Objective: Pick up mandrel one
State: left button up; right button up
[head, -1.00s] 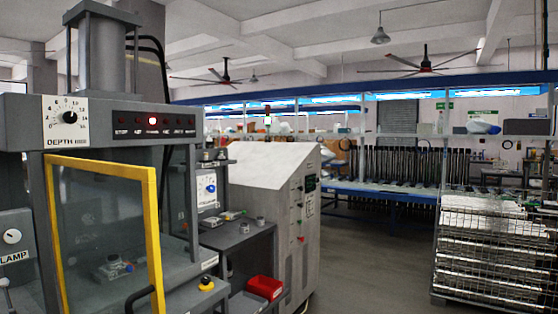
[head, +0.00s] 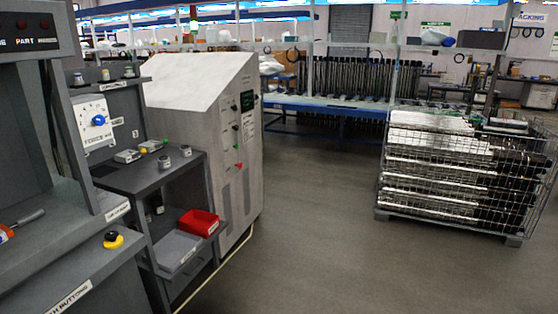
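No thing that I can name for sure as mandrel one shows. Several small metal cylindrical pieces (head: 104,75) stand on the narrow labelled shelf (head: 140,80) at the left. Two short grey metal rings (head: 186,151) stand on the dark side table (head: 150,178) below it. The labels are too small to read, so I cannot tell which piece is mandrel one. Neither of my grippers is in view.
The press (head: 30,130) stands at the far left, with a yellow-based button (head: 113,240) on its front. A grey cabinet (head: 200,130) stands beside the side table. A red bin (head: 198,222) sits on the lower shelf. A wire crate of tubes (head: 385,187) stands right. The middle floor is clear.

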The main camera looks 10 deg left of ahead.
aim_at(78, 77)
jog(key=u, duration=0.35)
jog(key=i, duration=2.55)
jog(key=u, duration=0.65)
